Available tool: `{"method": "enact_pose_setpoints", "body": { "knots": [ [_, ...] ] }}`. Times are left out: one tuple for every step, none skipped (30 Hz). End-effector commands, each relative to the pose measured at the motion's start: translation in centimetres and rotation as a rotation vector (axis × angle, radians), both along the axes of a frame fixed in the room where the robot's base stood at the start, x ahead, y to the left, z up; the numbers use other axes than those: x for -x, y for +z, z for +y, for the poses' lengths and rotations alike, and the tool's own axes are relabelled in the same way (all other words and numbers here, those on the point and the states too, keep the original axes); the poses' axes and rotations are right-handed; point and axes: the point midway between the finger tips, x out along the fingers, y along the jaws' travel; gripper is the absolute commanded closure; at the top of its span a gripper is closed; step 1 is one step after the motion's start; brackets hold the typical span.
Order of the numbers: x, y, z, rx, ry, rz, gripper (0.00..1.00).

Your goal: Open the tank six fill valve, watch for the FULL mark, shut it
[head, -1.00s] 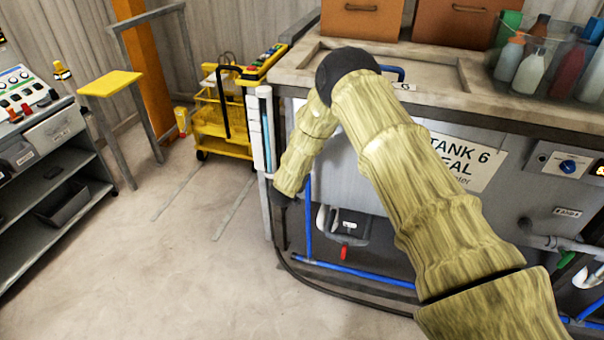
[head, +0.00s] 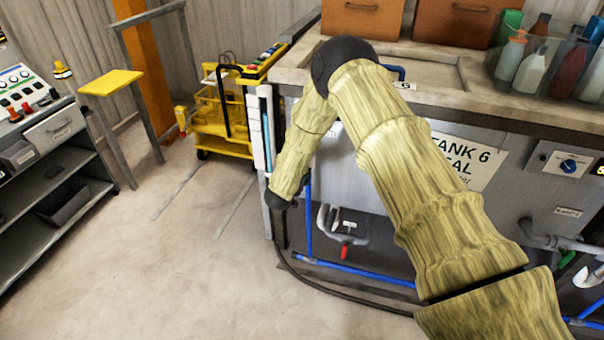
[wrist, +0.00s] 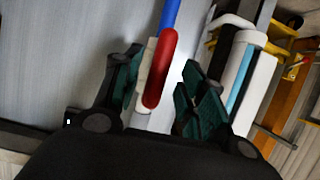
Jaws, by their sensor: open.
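In the wrist view, a red valve lever (wrist: 161,68) stands between the fingers of my open gripper (wrist: 162,60), with a blue pipe (wrist: 170,14) beyond it. The fingers are spread to either side and do not look closed on it. A level gauge with a light blue tube (wrist: 241,78) is right of the fingers; it also shows at the tank's left corner in the head view (head: 267,132). No FULL mark can be read. The tank front carries a "TANK 6 SEAL" sign (head: 474,160), partly covered by my arm. My gripper's fingers are hidden in the head view.
Below the tank, a grey bent pipe carries a red handle (head: 345,252), near blue pipes (head: 345,274) and a dark hose at floor level. A yellow cart (head: 222,125) and yellow stool (head: 110,83) stand left. The floor (head: 175,260) between shelf and tank is clear.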

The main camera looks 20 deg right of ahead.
Motion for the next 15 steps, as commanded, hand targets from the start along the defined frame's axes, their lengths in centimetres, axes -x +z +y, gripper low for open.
{"method": "enact_pose_setpoints", "body": {
  "knots": [
    [0.8,0.4,0.6,0.0,0.003,0.002,0.59],
    [1.2,0.6,0.9,0.0,0.002,0.002,0.59],
    [1.8,0.9,1.2,0.001,0.002,0.002,0.59],
    [2.2,1.1,1.5,0.0,0.0,0.001,0.59],
    [2.6,1.3,1.8,-0.001,0.001,0.002,0.59],
    [3.2,1.6,2.2,-0.001,0.001,0.002,0.59],
    [3.6,1.8,2.5,0.001,0.002,0.002,0.59],
    [3.9,2.0,2.7,0.001,0.002,0.002,0.59],
    [4.4,2.2,3.0,0.001,0.002,0.002,0.59],
    [4.7,2.3,3.2,0.001,0.002,0.003,0.59],
    [5.0,2.5,3.4,0.0,0.001,0.003,0.59],
    [5.4,2.6,3.7,0.0,0.0,0.001,0.59],
    [5.6,2.8,3.8,0.001,-0.001,0.002,0.59],
    [5.8,2.9,3.9,0.001,-0.001,0.002,0.59],
    [6.1,3.0,4.1,0.0,-0.001,0.001,0.59]
  ]
}}
